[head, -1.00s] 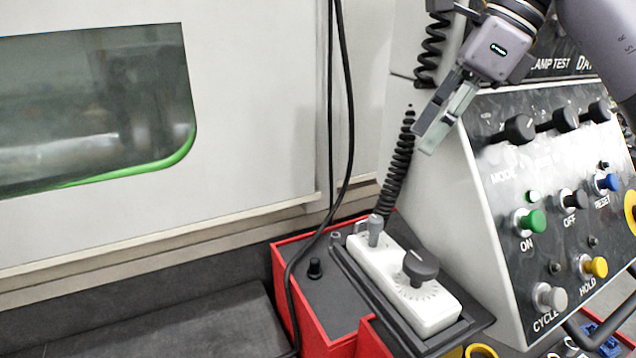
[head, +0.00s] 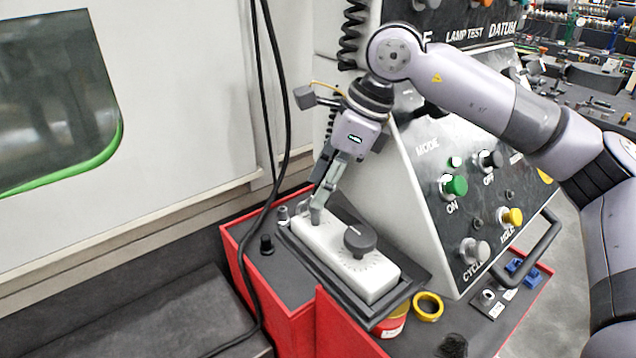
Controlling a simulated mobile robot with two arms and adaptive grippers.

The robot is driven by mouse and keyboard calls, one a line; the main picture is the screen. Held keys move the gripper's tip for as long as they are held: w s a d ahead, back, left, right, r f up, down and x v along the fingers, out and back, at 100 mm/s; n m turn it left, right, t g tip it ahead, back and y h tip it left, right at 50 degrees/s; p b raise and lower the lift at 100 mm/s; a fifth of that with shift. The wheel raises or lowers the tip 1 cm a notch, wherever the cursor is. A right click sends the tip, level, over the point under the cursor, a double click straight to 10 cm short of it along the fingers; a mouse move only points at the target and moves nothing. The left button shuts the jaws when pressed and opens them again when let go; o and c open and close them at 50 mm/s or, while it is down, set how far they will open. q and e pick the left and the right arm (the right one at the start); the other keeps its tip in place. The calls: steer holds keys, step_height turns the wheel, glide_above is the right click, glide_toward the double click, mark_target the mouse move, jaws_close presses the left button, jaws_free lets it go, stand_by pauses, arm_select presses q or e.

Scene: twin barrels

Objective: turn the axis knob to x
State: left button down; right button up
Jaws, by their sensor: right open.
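The axis knob appears to be the dark round knob (head: 360,239) on the white pendant box (head: 378,278), which lies in a dark holder on the red cart. A dial scale is printed around the knob; its labels are too small to read. My right gripper (head: 317,212) points down at the far end of the pendant, close to the short grey part there. It is open, up and left of the knob and apart from it. Whether the fingers touch the grey part I cannot tell. My left gripper is not in view.
The sloped control panel (head: 420,180) with green, yellow and grey buttons stands right of the pendant. A black cable (head: 283,150) hangs at the left.

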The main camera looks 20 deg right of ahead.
mark_target(315, 211)
steer(key=shift+p+x, duration=0.3)
steer(key=shift+x, duration=1)
steer(key=shift+c, duration=0.2)
jaws_close()
